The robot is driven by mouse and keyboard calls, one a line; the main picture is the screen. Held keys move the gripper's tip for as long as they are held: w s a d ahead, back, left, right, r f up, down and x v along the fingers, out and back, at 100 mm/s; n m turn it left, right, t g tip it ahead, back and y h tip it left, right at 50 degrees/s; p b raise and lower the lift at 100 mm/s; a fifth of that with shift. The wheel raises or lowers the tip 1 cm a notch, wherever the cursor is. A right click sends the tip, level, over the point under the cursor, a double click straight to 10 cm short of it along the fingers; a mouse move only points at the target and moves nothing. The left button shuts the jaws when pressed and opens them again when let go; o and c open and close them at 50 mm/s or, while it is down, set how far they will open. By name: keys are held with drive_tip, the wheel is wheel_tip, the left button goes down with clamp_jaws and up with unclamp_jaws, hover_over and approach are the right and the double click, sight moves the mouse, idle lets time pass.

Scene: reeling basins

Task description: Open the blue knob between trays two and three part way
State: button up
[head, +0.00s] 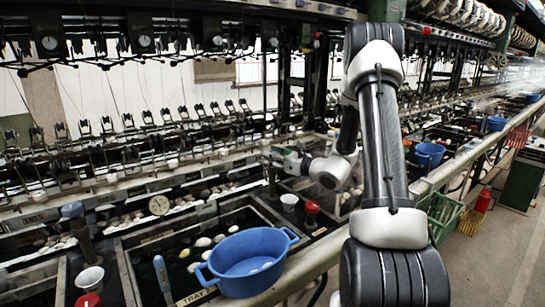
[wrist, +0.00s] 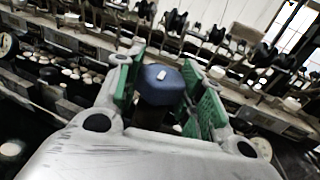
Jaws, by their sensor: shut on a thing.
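The blue knob (wrist: 161,84) has a faceted top with a small white mark and sits on a dark post. In the wrist view it is between the two green pads of my gripper (wrist: 165,92), which is shut on it. In the head view my gripper (head: 274,159) reaches to the top of a dark post (head: 272,184) at the back right corner of the near tray (head: 129,262); the knob there is mostly hidden by the gripper. How far the knob is turned cannot be told.
Another blue knob (head: 73,209) stands on a post at the left. A blue tub (head: 248,262) sits over the near tray, beside a blue-handled tool (head: 161,273). White cups (head: 289,200) and a red knob (head: 311,208) stand right of it. Reeling machinery fills the back.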

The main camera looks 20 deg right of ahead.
drive_tip(key=shift+n+y, duration=0.3)
drive_tip(key=shift+y, duration=0.2)
drive_tip(key=n+g+y, duration=0.2)
drive_tip(key=g+y, duration=0.1)
drive_tip(key=shift+d+n, duration=0.1)
drive_tip(key=shift+n, duration=0.3)
drive_tip(key=shift+n+g+y, duration=2.2)
drive_tip(key=shift+g+y, duration=0.1)
drive_tip(key=shift+g, duration=0.5)
drive_tip(key=o, duration=1)
drive_tip(key=v, duration=1.2)
drive_tip(key=shift+w, duration=0.1)
